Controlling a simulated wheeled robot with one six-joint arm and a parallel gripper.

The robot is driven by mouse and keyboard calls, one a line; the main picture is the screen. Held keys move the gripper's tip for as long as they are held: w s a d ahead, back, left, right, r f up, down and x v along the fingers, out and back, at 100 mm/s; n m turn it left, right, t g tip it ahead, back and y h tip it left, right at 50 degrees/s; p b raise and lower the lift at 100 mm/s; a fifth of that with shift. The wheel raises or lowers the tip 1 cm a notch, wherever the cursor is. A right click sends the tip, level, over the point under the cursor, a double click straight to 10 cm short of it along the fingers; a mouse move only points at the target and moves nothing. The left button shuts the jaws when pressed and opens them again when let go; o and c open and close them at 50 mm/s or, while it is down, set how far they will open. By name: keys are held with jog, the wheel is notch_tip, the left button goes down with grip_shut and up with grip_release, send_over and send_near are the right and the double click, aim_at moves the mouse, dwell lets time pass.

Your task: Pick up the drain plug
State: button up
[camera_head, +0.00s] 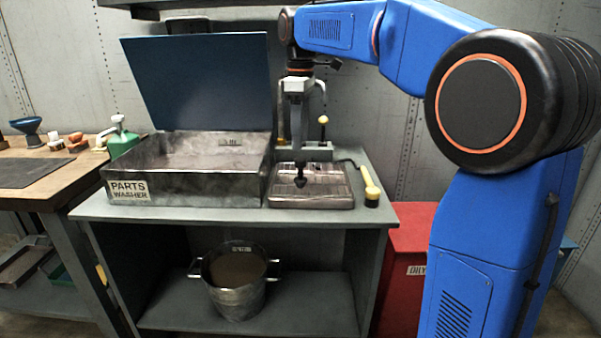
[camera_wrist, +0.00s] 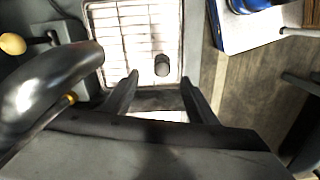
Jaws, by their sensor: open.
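The likely drain plug is a small dark piece (camera_head: 300,178) on the metal grate tray of the bench fixture. In the wrist view it is a dark round-topped cylinder (camera_wrist: 161,66) on the pale grate. My gripper (camera_wrist: 159,78) is open, with its two dark fingers apart. In that picture the plug shows between the fingertips, slightly beyond them. The fingers do not touch it, and I cannot tell the height gap. In the head view the end of my arm is above the fixture, and the fingers are hard to make out.
The parts washer (camera_head: 183,188), with its blue lid (camera_head: 197,82) raised, stands left of the tray. A yellow-ended handle (camera_head: 370,185) lies right of it. A shiny curved pipe (camera_wrist: 48,85) is close left of my fingers. A metal pot (camera_head: 236,295) stands on the lower shelf.

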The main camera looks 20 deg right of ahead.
aim_at(301, 158)
notch_tip(301, 158, down, 6)
jog(key=shift+f, duration=0.1)
jog(key=shift+s+a+f, duration=0.1)
jog(key=shift+s+f, duration=0.05)
jog(key=shift+f, duration=1.1)
jog(key=shift+s+f, duration=0.1)
jog(key=shift+f, duration=1.15)
jog(key=c, duration=1.3)
jog(key=shift+o, duration=0.2)
notch_tip(301, 158, up, 18)
